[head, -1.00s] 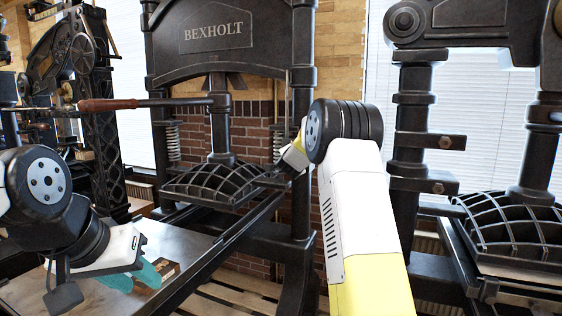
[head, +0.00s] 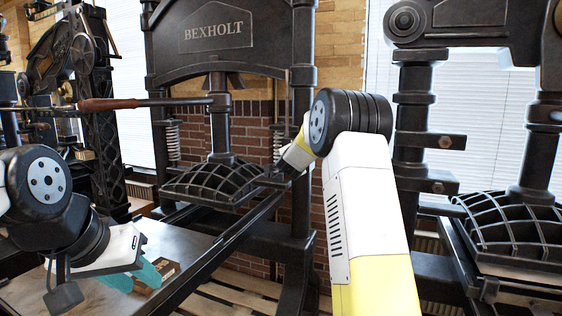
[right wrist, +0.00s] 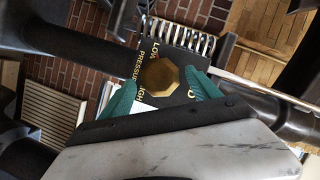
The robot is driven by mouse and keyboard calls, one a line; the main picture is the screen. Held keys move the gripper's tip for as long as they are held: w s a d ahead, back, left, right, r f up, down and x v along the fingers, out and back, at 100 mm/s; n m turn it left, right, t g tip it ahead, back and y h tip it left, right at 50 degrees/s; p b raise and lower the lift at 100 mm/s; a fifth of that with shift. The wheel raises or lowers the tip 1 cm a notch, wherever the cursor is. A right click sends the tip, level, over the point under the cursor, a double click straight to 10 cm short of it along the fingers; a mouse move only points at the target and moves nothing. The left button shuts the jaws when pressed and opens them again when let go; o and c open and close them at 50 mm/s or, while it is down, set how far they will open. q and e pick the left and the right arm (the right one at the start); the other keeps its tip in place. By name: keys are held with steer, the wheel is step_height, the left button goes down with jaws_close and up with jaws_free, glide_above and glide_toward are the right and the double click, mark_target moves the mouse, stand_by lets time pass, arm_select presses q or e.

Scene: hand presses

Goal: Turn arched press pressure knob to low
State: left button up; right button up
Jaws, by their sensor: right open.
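The arched press (head: 160,60) is black with a BEXHOLT plate and stands in the middle of the head view. Its pressure knob (right wrist: 162,76) is a brass octagon on a black plate with gold LOW, PRESSURE and partly covered HIGH lettering. Which mark the knob points to is unclear. My right gripper (right wrist: 162,94) is open, with one teal finger on each side of the knob; contact cannot be told. In the head view my right arm hides the knob and fingers. My left gripper (head: 134,276) appears open and empty, with teal fingers at lower left.
The press's long bar with a brown wooden handle (head: 108,104) reaches out to the left. Its rails (head: 225,240) run toward me. Another black press (head: 412,150) stands close at right. A small brown box (head: 168,268) is beside my left gripper on a grey tabletop (head: 45,296).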

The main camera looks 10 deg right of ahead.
steer(key=shift+v, duration=2.7)
